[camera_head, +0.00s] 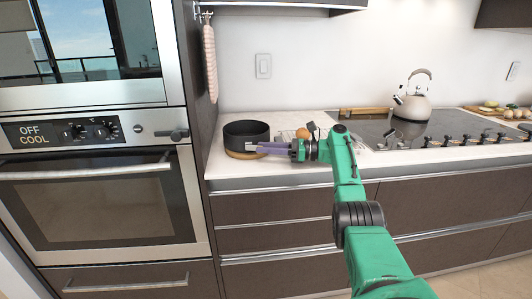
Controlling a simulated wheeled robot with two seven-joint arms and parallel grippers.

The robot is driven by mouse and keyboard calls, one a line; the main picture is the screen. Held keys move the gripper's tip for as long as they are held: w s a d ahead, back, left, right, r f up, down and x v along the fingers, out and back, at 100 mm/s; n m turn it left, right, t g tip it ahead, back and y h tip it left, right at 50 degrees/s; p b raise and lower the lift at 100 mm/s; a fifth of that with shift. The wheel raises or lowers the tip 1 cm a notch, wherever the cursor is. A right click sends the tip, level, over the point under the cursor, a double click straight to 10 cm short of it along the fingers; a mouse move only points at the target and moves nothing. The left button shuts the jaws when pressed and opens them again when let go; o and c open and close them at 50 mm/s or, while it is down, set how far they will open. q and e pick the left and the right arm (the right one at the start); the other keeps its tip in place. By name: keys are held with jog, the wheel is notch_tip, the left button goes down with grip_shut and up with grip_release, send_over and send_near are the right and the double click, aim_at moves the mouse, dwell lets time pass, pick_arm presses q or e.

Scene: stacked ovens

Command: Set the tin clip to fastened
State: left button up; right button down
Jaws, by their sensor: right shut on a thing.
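The round dark tin (247,131) stands upright on a light wooden board on the counter, just right of the oven column. My right gripper (254,150) reaches in from the right, with its fingers at the tin's front right side. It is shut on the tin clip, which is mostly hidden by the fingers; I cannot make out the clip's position. My left gripper is not in view.
A wire rack with a brown egg-like item (302,133) sits behind my right gripper. A kettle (411,97) stands on the hob (440,130). The oven (95,195) is shut, with a dark latch (172,134) on its panel. A cloth (210,60) hangs above the counter.

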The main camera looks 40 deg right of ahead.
jog(key=shift+f, duration=0.25)
jog(key=c, duration=0.8)
grip_release()
jog(key=shift+o, duration=0.2)
jog(key=shift+w, duration=0.1)
jog(key=shift+r, duration=0.15)
